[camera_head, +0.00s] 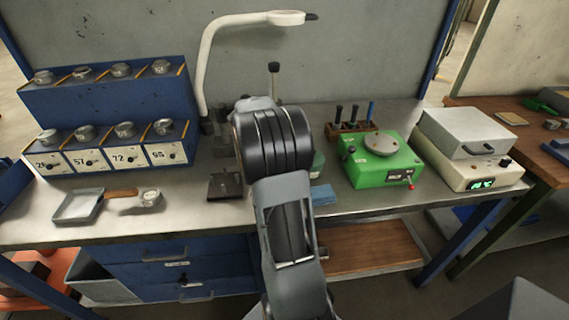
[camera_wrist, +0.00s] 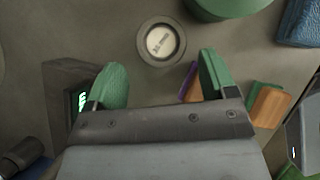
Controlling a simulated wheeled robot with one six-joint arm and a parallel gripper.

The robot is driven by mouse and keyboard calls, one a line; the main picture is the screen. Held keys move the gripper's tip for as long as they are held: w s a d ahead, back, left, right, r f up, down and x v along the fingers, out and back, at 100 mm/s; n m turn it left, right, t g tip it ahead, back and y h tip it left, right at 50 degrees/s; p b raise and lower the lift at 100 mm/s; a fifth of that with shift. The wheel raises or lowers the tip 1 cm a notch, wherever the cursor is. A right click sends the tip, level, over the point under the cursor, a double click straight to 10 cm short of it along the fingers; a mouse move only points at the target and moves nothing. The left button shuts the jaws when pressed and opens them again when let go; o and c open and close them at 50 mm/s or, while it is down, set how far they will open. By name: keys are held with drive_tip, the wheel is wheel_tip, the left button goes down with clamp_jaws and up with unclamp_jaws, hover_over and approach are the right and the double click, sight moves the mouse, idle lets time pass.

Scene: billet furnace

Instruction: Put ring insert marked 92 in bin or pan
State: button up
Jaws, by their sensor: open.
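In the wrist view, a round metal ring insert (camera_wrist: 180,53) with a pale marked face lies on the bench top, just beyond and between my fingertips. Its marking is too small to read. My gripper (camera_wrist: 162,76) is open, with a green finger on each side and nothing between them. In the head view my arm hides the gripper and this ring. A square grey pan (camera_head: 77,206) with a wooden handle lies on the bench at left, and another ring insert (camera_head: 151,199) sits by its handle. A grey bin (camera_head: 103,283) is below the bench.
A green device (camera_head: 381,165) and a white box with a display (camera_head: 470,165) stand at right. A white lamp (camera_head: 207,60) arches behind my arm.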

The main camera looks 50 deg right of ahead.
drive_tip(key=shift+x, duration=2.7)
drive_tip(key=shift+w+a, duration=0.1)
drive_tip(key=shift+a, duration=0.05)
drive_tip(key=shift+c, duration=0.3)
drive_tip(key=c, duration=0.9)
drive_tip(key=shift+c, duration=0.9)
drive_tip(key=shift+r, duration=0.15)
